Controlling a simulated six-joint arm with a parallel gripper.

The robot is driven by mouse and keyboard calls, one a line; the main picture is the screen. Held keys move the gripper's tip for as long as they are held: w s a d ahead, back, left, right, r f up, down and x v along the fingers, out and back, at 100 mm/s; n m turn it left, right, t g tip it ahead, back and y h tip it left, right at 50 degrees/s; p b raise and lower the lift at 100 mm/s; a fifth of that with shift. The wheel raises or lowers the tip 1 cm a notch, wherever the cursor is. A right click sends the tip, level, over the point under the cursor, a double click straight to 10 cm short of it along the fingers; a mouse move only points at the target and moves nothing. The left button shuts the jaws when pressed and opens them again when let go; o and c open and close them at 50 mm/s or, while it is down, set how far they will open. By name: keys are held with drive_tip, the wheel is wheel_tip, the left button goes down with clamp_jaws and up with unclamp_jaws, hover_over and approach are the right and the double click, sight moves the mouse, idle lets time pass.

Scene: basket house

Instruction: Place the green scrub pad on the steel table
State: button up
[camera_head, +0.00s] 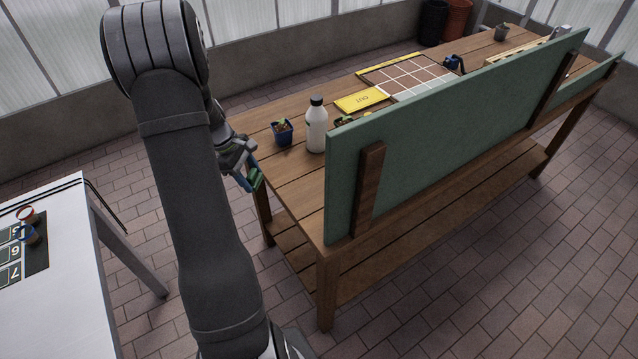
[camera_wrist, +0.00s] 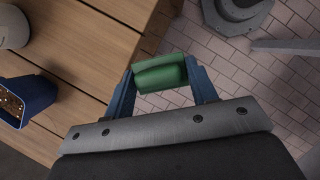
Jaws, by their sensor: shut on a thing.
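The green scrub pad (camera_wrist: 160,74) is held between the two blue fingers of my gripper (camera_wrist: 162,84) in the wrist view. My gripper is shut on it, and the pad is in the air just off the corner of the wooden bench. In the head view the pad (camera_head: 257,179) shows small at the tip of my gripper (camera_head: 249,177), beside the bench's left edge. The pale-topped table (camera_head: 62,290) at the lower left, likely the steel table, is apart from the gripper, on the other side of my arm.
The wooden bench (camera_head: 285,186) carries a blue pot (camera_head: 283,132) with a plant, a white bottle (camera_head: 316,128) and a yellow-edged grid board (camera_head: 410,80). A green panel (camera_head: 450,115) stands along its near side.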

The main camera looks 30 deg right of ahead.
sight(322, 183)
drive_tip(key=s+d+r+n+t, duration=0.1)
drive_tip(key=s+d+r+n, duration=0.1)
drive_tip(key=d, duration=0.3)
drive_tip(key=s+d+r+n+t+h, duration=0.1)
drive_tip(key=s+d+r+n, duration=0.1)
drive_tip(key=d, duration=0.4)
drive_tip(key=s+d+r+n+t, duration=0.1)
drive_tip(key=s+d+r+n, duration=0.2)
drive_tip(key=s+d+n, duration=0.1)
drive_tip(key=shift+s+d+n, duration=0.3)
drive_tip(key=shift+d+n, duration=0.1)
drive_tip(key=shift+d, duration=0.4)
wheel_tip(322, 183, down, 10)
drive_tip(key=shift+r, duration=0.25)
drive_tip(key=shift+f, duration=0.15)
drive_tip(key=o, duration=1)
drive_tip(key=shift+c, duration=0.2)
